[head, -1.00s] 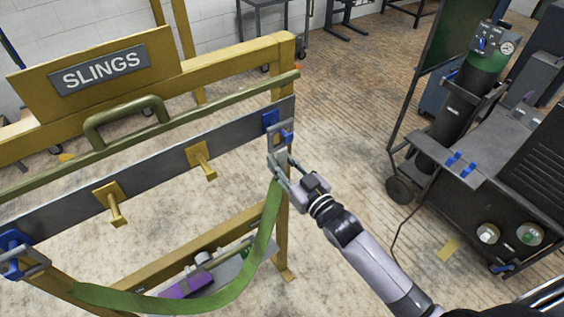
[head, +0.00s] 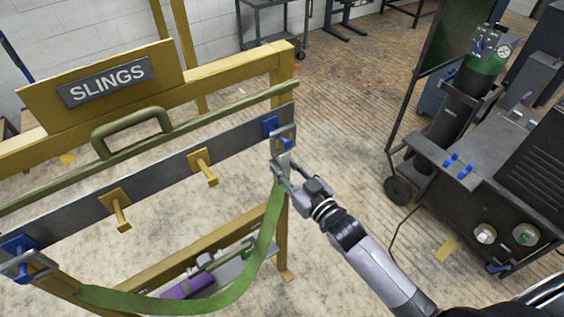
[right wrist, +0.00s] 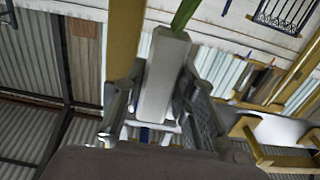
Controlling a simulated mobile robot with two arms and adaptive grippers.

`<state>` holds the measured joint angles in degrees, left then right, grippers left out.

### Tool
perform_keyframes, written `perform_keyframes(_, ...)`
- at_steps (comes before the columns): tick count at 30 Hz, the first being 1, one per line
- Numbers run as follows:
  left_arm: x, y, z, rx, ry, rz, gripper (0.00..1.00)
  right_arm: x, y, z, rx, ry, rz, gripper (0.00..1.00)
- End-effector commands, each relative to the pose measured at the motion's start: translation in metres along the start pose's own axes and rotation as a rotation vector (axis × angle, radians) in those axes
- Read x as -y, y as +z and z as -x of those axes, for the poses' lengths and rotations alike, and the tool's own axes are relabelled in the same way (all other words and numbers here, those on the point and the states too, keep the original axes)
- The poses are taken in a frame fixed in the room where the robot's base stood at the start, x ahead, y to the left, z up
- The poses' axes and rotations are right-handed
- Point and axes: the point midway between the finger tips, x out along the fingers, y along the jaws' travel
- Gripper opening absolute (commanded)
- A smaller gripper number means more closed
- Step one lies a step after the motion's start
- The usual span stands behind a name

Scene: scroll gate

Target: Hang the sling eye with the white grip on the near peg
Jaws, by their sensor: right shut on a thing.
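The green sling (head: 215,297) hangs in a loop in front of the yellow rack. My right gripper (head: 284,174) is shut on the pale grip (head: 284,160) at the sling's right end; the wrist view shows this grip (right wrist: 163,78) between both fingers. The grey eye (head: 283,135) above it is close by the right blue peg (head: 271,126); I cannot tell whether it is around it. The sling's other eye (head: 28,266) is at the left blue peg (head: 18,245). My left gripper is not in view.
Two yellow pegs stick out of the grey rail (head: 155,182) between the blue ones. A green handle bar (head: 130,130) runs above it. A purple object (head: 188,287) lies on the lower shelf. A dark cart (head: 490,185) stands right; the floor between is mostly clear.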

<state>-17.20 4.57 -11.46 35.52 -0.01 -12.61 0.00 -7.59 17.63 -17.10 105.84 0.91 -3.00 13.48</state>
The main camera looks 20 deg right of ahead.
Motion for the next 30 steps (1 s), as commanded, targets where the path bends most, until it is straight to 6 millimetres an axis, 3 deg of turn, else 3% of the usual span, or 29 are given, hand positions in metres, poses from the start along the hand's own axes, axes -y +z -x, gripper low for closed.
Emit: perform_keyframes(30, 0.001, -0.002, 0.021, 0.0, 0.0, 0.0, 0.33, 0.0, -0.002, 0.051, -0.001, 0.0, 0.001, 0.0)
